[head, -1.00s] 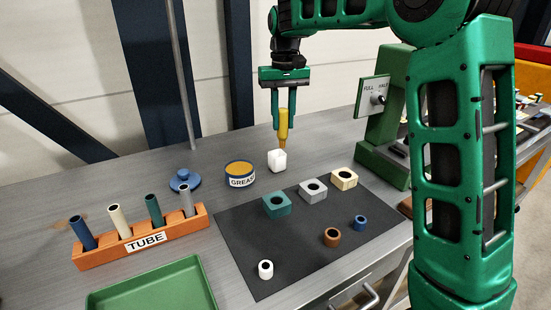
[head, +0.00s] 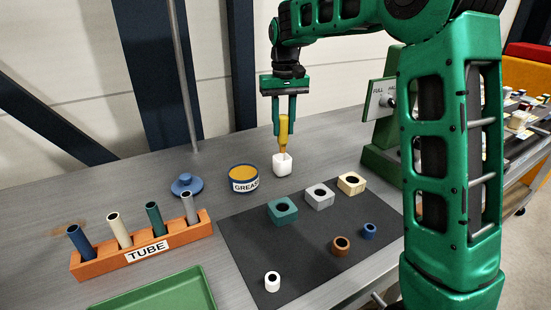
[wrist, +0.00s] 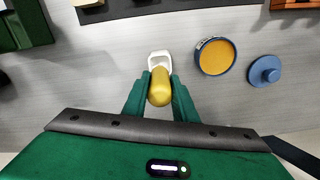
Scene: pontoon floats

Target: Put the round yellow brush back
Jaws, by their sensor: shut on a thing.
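The yellow brush (head: 284,130) is upright in my gripper (head: 284,122), which is shut on its handle. Its lower end is at the mouth of a small white cup (head: 282,166) on the grey table; whether it touches the bottom is hidden. In the wrist view the round yellow handle end (wrist: 160,88) sits between the two green fingers, with the white cup (wrist: 160,58) just beyond it.
An open grease tin (head: 244,178) stands left of the cup, with its blue lid (head: 186,185) beside it. A dark mat (head: 310,235) holds blocks and rings in front. An orange tube rack (head: 142,247) and green tray (head: 160,290) lie left. A green stand (head: 382,155) is at right.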

